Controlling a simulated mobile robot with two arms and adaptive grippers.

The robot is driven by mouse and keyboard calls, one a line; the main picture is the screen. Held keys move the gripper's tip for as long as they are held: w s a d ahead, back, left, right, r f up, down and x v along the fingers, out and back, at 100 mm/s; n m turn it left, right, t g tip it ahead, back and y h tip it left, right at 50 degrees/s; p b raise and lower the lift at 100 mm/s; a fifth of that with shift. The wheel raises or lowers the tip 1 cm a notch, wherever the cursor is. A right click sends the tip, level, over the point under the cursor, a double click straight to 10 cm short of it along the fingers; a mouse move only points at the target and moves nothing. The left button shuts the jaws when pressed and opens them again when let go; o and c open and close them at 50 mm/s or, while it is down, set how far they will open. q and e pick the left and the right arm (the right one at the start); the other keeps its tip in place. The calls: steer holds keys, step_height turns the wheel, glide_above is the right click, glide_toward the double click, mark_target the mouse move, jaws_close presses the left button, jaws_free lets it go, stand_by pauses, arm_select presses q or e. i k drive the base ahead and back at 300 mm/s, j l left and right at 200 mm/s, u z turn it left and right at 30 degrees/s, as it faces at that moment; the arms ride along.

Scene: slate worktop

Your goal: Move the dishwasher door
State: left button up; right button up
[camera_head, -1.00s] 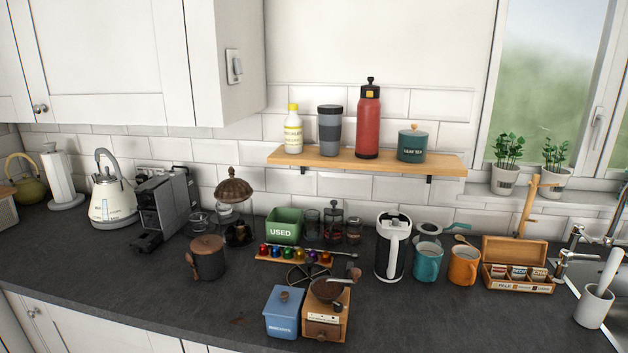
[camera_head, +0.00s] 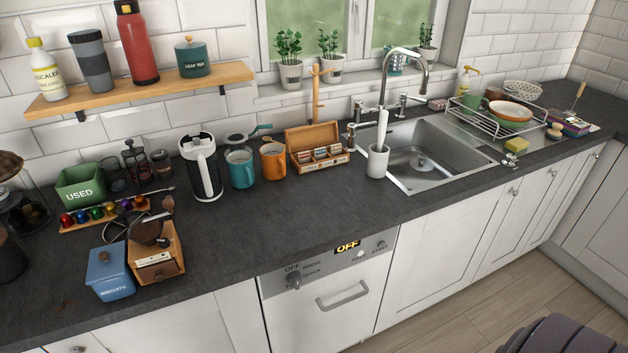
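The dishwasher door (camera_head: 322,325) is a white front panel under the worktop, at the lower middle of the head view. It is shut, flush with the cabinets. A bar handle (camera_head: 343,296) crosses its upper part. Above the handle is a grey control strip (camera_head: 325,264) with a knob at its left and an "OFF" tag. The door's lower part is cut off by the picture's bottom edge. Neither of my grippers shows in the view.
The slate worktop (camera_head: 290,218) above the door has a clear strip along its front. A coffee grinder (camera_head: 157,262) and a blue biscuit tin (camera_head: 110,272) stand near its front edge. The sink (camera_head: 425,160) is to the right. Wooden floor (camera_head: 465,305) is open at lower right; something dark and ribbed (camera_head: 562,335) intrudes at the bottom corner.

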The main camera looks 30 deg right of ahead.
mark_target(335, 307)
steer(key=z, duration=1.15)
